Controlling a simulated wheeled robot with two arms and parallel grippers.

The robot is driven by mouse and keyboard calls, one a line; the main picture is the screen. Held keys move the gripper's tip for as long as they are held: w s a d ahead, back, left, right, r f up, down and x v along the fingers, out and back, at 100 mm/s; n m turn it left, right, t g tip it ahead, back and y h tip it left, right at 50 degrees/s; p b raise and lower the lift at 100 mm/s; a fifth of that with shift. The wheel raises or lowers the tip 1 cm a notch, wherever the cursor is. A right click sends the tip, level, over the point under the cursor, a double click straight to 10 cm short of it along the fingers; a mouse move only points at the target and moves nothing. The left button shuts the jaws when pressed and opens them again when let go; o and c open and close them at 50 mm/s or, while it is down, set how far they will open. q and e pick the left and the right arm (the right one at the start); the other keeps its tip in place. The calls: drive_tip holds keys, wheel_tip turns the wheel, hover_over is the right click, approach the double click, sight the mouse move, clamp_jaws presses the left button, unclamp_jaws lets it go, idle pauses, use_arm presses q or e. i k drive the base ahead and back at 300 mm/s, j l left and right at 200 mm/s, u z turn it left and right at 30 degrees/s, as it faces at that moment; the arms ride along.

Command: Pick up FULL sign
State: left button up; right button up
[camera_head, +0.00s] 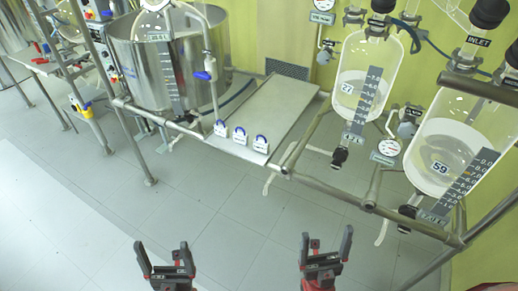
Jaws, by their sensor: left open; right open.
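My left gripper (164,260) is open and empty at the bottom of the view, well short of the shelf. My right gripper (326,252) is open and empty at the bottom right of centre, also apart from the signs.
A steel tank (150,65) stands left of the shelf. Two glass reactors, one labelled 22 (348,88) and one 59 (440,168), hang at the right. A metal pipe frame (330,190) runs along the front. The tiled floor (230,220) before it is clear.

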sight(220, 131)
drive_tip(key=i+j, duration=1.25)
drive_tip(key=i, duration=0.15)
